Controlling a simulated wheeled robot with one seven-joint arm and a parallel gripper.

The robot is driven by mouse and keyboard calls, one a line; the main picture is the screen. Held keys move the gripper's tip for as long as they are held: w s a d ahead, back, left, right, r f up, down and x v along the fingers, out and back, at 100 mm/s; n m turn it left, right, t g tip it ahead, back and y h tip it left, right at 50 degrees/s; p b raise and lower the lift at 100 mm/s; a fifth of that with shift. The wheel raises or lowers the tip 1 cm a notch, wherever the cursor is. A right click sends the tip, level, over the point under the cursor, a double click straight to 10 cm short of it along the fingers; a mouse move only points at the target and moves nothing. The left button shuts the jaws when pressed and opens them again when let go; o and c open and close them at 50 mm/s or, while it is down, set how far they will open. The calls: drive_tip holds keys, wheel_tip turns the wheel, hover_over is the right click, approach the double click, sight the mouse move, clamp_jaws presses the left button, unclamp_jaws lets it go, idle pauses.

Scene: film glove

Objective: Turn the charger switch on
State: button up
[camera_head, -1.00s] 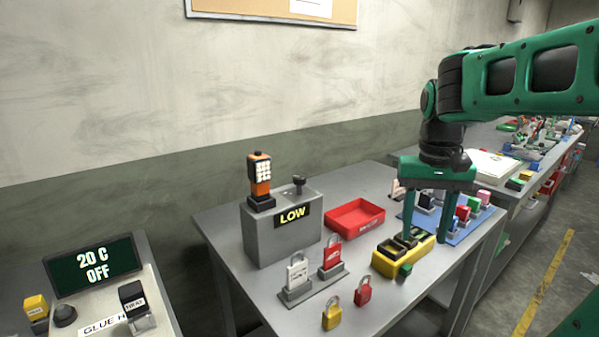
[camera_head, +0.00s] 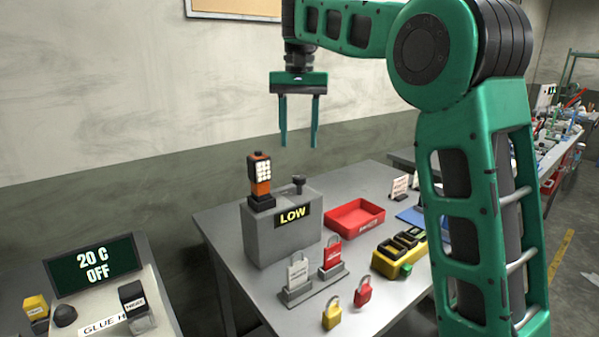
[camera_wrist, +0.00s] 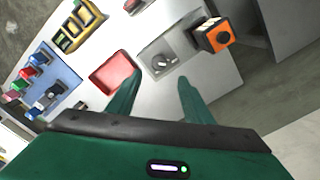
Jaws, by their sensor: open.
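A grey charger box (camera_head: 268,245) with a lit "LOW" display (camera_head: 292,215) stands on the grey table. An orange handset with pale keys (camera_head: 260,172) stands upright in a black holder on its top left; it also shows in the wrist view (camera_wrist: 219,38). A dark knob switch (camera_head: 298,181) sits on the box top to the right of the handset. The knob shows in the wrist view (camera_wrist: 161,62) just beyond and between my fingertips. My gripper (camera_head: 299,145) is open and empty, pointing down above the knob with a clear gap. Its fingers also show in the wrist view (camera_wrist: 158,80).
A red tray (camera_head: 340,220) lies right of the box, and a yellow slotted unit (camera_head: 388,265) lies nearer. Several padlocks, including a yellow one (camera_head: 332,316), are in front. A panel reading "20 C OFF" (camera_head: 95,265) stands at left.

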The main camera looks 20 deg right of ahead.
sight(299, 176)
wheel_tip(299, 176, down, 9)
drive_tip(key=shift+f, duration=0.15)
idle(0.4)
drive_tip(key=c, duration=1.1)
